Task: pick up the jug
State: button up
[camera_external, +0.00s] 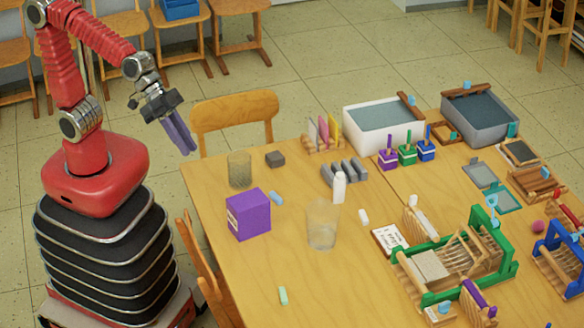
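No vessel with a clear handle or spout shows, so I cannot tell for sure which thing is the jug. The larger clear glass vessel (322,225) stands upright on the wooden table, front of centre. A smaller greenish glass vessel (239,170) stands near the table's far left corner. My gripper (187,150) hangs in the air left of the table, beyond its edge, pointing down and touching nothing. Its two purple fingers look close together, and any gap between them is hard to see. Nothing shows between them.
A purple box (248,214) stands between the two vessels, nearer the left edge. A white bottle (339,187) stands just behind the larger vessel. A green-framed loom (455,262) and two basins (384,131) fill the right and back. The table's front left is mostly clear. Chairs (236,112) stand around.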

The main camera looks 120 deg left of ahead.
jog(key=w+d+f+n+t+y, duration=0.15)
jog(key=w+f, duration=0.25)
jog(key=w, duration=0.7)
jog(key=w+d+f+n+t+y, duration=0.15)
jog(key=w+f, duration=0.35)
jog(key=w, duration=0.6)
jog(key=n+y, duration=0.2)
jog(key=y, duration=0.4)
send_near(323, 231)
jog(key=d+f, duration=0.2)
jog(key=d, duration=0.1)
jog(key=shift+s+d+f, duration=0.15)
jog(key=shift+s+f, duration=0.1)
jog(key=shift+s, duration=0.15)
jog(key=shift+x, duration=4.3)
jog(key=shift+w, duration=0.15)
